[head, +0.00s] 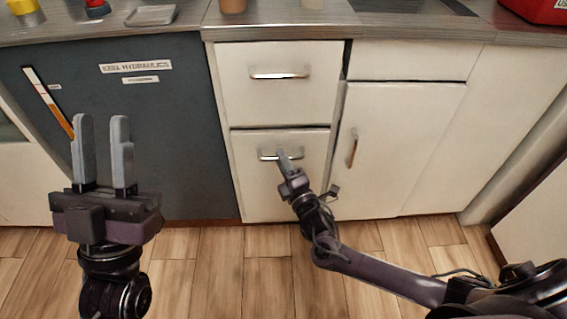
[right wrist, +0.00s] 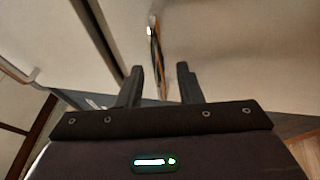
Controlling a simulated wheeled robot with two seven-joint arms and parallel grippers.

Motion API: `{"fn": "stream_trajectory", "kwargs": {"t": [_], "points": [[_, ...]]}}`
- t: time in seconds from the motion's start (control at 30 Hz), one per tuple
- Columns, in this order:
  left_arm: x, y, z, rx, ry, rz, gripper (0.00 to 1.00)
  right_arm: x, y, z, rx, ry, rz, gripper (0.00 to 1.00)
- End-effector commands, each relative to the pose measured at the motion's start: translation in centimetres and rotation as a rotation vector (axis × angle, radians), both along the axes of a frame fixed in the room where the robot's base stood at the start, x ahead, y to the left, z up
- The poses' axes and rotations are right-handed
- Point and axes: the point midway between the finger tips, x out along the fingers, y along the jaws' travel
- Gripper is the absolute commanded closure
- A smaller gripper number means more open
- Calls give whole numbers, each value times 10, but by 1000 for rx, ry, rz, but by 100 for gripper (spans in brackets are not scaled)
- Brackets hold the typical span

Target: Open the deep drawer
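The deep drawer, the lower of two stacked white drawers (head: 255,185), looks shut. Its metal bar handle (head: 266,155) runs level near the top of its front. My right gripper (head: 282,154) is at this handle, partly covering its middle in the head view. In the right wrist view the two fingers (right wrist: 160,67) stand apart, with a shiny handle bar (right wrist: 156,40) lined up between them. I cannot tell whether they touch it. My left gripper (head: 102,120) is open and empty, pointing up in front of the dark panel.
The upper drawer (head: 270,105) with its own handle (head: 280,74) is shut. A white cupboard door (head: 400,130) with an upright handle (head: 352,148) is to the right. A dark grey labelled panel (head: 170,130) is to the left. The wooden floor (head: 250,270) in front is clear.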

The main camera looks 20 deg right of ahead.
Motion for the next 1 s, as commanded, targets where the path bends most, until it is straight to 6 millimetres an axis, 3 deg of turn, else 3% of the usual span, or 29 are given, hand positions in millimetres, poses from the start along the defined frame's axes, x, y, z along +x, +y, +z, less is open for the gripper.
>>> {"fn": "stream_trajectory", "kwargs": {"t": [0.1, 0.33, 0.77, 1.0], "points": [[0, 0, 0, 0, 0, 0, 70, 0, 0, 0, 0, 0, 0, 70], [0, 0, 0, 1, 1, 1, 70, 0, 0, 0, 0, 0, 0, 100], [2, -1, 0, 6, 13, 1, 70, -2, 0, 0, 0, 1, 0, 100], [28, -13, -39, 90, 228, -2, 70, -10, 2, 0, 1, 3, -1, 100]]}}
